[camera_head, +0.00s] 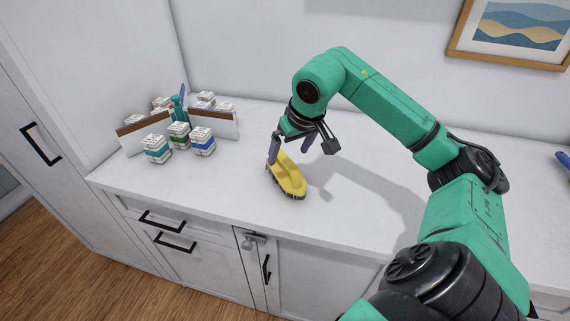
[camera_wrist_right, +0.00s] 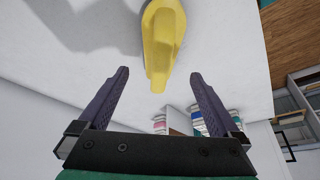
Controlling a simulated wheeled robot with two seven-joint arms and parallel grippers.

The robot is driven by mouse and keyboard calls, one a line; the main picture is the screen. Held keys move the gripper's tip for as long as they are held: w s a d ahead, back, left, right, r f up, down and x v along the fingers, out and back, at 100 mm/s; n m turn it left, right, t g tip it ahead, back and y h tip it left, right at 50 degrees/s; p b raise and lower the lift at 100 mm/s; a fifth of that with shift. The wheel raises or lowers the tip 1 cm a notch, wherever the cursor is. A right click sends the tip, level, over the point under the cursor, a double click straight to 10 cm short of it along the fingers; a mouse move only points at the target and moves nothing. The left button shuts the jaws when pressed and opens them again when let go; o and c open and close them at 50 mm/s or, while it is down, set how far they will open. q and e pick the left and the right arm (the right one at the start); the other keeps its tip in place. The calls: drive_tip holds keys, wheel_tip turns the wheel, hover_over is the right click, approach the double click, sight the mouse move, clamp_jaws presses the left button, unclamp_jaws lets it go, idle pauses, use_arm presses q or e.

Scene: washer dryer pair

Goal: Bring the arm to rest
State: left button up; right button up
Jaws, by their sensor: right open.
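My right arm (camera_head: 390,110) is green and black and reaches in from the right over the white counter (camera_head: 360,220). My right gripper (camera_head: 293,148) is open, with its two purple-grey fingers spread just above a yellow scrub brush (camera_head: 289,178). In the right wrist view, the right gripper (camera_wrist_right: 155,95) has nothing between its fingertips, and the yellow brush (camera_wrist_right: 162,40) lies just beyond them on the counter. My left gripper is not in view.
Several small white jars with coloured bands (camera_head: 203,141) stand at the counter's left, by a wood-topped white divider (camera_head: 135,130). Cabinet doors and drawers with black handles (camera_head: 163,220) lie below the front edge. A framed picture (camera_head: 515,30) hangs on the wall. The counter's middle is mostly clear.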

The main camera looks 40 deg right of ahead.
drive_tip(key=v, duration=0.4)
drive_tip(key=shift+s+r, duration=0.1)
drive_tip(key=shift+r, duration=0.25)
